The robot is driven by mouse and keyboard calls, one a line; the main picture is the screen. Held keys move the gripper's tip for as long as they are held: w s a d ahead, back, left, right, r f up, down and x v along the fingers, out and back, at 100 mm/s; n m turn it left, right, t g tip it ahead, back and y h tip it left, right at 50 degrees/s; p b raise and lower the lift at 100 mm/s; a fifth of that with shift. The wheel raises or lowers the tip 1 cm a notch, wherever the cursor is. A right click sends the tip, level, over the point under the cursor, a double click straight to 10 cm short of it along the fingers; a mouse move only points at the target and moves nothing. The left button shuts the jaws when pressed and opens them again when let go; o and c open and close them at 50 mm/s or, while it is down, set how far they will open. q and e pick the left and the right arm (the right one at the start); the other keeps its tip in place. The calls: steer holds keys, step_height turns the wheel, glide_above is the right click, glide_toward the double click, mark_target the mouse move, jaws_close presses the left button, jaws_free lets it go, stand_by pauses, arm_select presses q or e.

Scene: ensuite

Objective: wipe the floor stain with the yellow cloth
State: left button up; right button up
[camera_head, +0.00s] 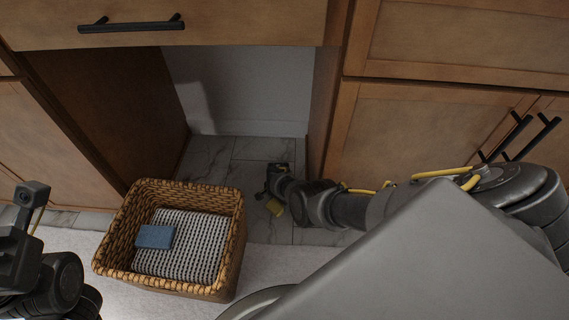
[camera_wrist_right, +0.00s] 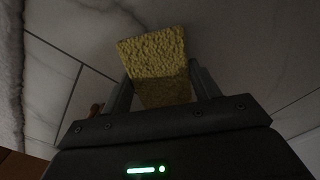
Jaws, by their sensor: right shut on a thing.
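The yellow cloth (camera_wrist_right: 155,60) is a rough-textured, folded piece between the two fingers of my right gripper (camera_wrist_right: 160,82) in the right wrist view. The right gripper is shut on the cloth. Whether the cloth touches the floor I cannot tell. I cannot make out a distinct stain on the visible floor (camera_head: 260,150).
A woven basket (camera_head: 238,225) stands on a light rug (camera_head: 268,262), holding a black-and-white patterned textile (camera_head: 195,250) and a blue folded cloth (camera_head: 155,237). Wooden cabinets (camera_head: 430,125) flank the recess, with a drawer (camera_head: 230,22) above. The tiles inside the recess look clear.

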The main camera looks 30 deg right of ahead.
mark_target(270, 202)
steer(key=shift+w+a, duration=0.35)
steer(key=shift+a, duration=0.15)
steer(key=shift+w+a+b, duration=0.75)
steer(key=shift+a+b, duration=0.15)
steer(key=shift+w+a+r, duration=0.1)
steer(key=shift+w+a, duration=0.3)
steer(key=shift+a, duration=0.1)
steer(key=shift+r, duration=0.1)
step_height(270, 202, up, 6)
steer(key=p, duration=0.5)
steer(key=shift+p, duration=0.3)
step_height(270, 202, up, 3)
steer(key=p, duration=0.3)
